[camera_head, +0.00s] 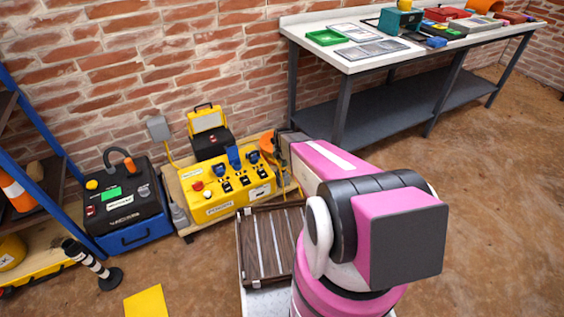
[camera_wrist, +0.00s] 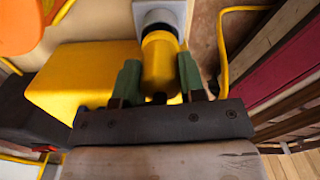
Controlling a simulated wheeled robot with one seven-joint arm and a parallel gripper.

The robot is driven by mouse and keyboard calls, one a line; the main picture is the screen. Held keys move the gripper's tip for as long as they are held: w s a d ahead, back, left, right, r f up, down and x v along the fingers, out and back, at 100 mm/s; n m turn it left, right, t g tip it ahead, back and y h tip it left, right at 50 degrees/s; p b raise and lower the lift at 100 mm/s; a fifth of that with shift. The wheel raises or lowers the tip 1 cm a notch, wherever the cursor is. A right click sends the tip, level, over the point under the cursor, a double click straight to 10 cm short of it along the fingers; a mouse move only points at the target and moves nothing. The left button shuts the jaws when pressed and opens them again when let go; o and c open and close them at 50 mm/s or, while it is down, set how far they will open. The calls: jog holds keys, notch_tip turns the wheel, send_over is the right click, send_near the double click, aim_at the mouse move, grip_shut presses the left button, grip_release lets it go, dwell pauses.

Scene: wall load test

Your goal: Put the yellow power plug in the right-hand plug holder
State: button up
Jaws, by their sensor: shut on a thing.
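In the wrist view my gripper (camera_wrist: 159,76) has its two green fingers closed on the sides of a yellow cylinder, the yellow power plug (camera_wrist: 159,58). The plug's far end meets a grey-white round fitting (camera_wrist: 160,16), which looks like a plug holder. I cannot tell how far the plug is seated in it. In the head view the yellow power box (camera_head: 222,190) stands by the wall, with blue plugs and black sockets on top. My gripper (camera_head: 272,145) is at its back right end, largely hidden by my pink arm, and the plug cannot be made out there.
An orange round thing (camera_wrist: 22,25) is close left of the gripper in the wrist view. A yellow cable (camera_wrist: 222,45) curves on the right. A slatted dark crate (camera_head: 262,245) stands in front of the power box. A workbench (camera_head: 350,65) is behind right; open floor lies right.

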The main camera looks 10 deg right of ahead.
jog(key=shift+f, duration=0.5)
dwell(0.5)
jog(key=o, duration=1.5)
jog(key=shift+r, duration=3.5)
